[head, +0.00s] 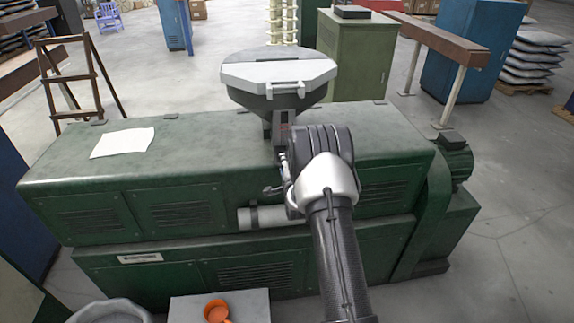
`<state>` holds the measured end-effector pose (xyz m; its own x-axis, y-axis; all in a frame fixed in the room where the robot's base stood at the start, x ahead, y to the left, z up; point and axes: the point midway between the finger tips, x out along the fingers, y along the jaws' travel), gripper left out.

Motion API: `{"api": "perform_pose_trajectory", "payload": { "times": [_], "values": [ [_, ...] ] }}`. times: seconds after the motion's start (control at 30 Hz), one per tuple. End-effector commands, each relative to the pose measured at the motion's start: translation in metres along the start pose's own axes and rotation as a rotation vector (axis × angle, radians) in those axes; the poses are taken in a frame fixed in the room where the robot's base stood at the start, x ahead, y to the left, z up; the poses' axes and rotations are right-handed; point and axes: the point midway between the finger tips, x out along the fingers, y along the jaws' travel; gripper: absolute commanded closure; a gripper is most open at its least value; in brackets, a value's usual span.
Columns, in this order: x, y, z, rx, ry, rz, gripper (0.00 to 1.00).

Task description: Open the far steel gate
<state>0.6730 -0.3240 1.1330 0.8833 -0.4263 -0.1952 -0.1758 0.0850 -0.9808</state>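No part is plainly a far steel gate. A steel hopper (278,98) stands on the green machine (90,165). Its round top has a light front lid (255,80) with a bar handle (286,89) and a darker grey far part (275,55). The lid looks closed and flat. My arm rises from the bottom and bends in front of the machine, just right of the hopper's neck. Small metal parts show left of my wrist, below the hopper. My gripper's fingers cannot be made out there, and I see nothing held.
A white sheet (122,142) lies on the machine top. An orange cup (216,311) sits on a grey box (250,303) in front, beside a pale bin (110,311). A green cabinet (370,60) stands behind the machine, and a motor (455,160) is at its right end.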

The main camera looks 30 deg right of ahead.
Motion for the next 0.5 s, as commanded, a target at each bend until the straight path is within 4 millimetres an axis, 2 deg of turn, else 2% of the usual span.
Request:
{"api": "perform_pose_trajectory", "payload": {
  "times": [0.33, 0.5],
  "values": [
    [0.0033, 0.0, 0.0001, 0.0, 0.0, 0.001, 0.66],
    [0.0032, -0.0001, 0.0001, 0.0, 0.0, 0.0, 0.78]
  ]
}}
